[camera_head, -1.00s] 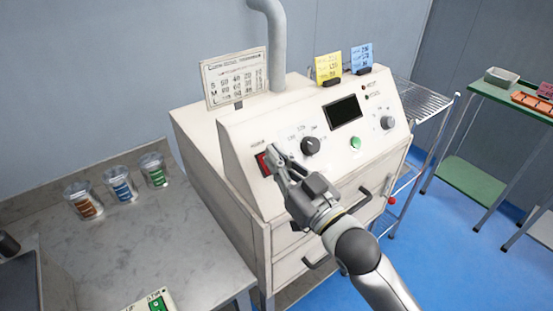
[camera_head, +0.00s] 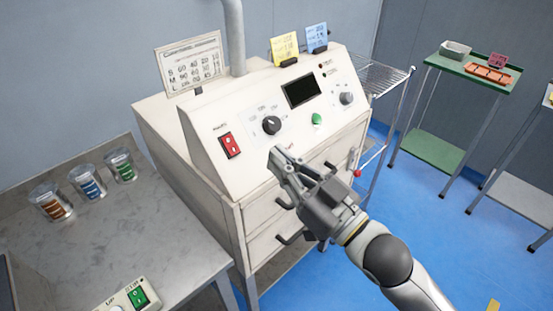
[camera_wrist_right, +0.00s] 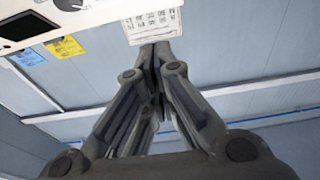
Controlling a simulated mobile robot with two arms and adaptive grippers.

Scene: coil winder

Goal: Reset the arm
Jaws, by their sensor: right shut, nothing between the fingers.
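My right gripper (camera_head: 277,157) is shut and empty. In the head view it is in front of the lower part of the winder's sloped control panel (camera_head: 262,150), below the black dial, and I cannot tell whether it touches. The red rocker switch (camera_head: 230,145) is up and to the left of the fingertips, apart from them. In the right wrist view the fingers (camera_wrist_right: 155,48) are together, with the white chart (camera_wrist_right: 154,24) beyond them. My left gripper is not in view.
The panel carries a black dial (camera_head: 271,125), a dark display (camera_head: 299,92), a green button (camera_head: 317,119) and a grey knob (camera_head: 346,98). Drawer handles stick out below my gripper. Cups of coils (camera_head: 88,182) stand on the left bench. Blue floor (camera_head: 430,230) is open at right.

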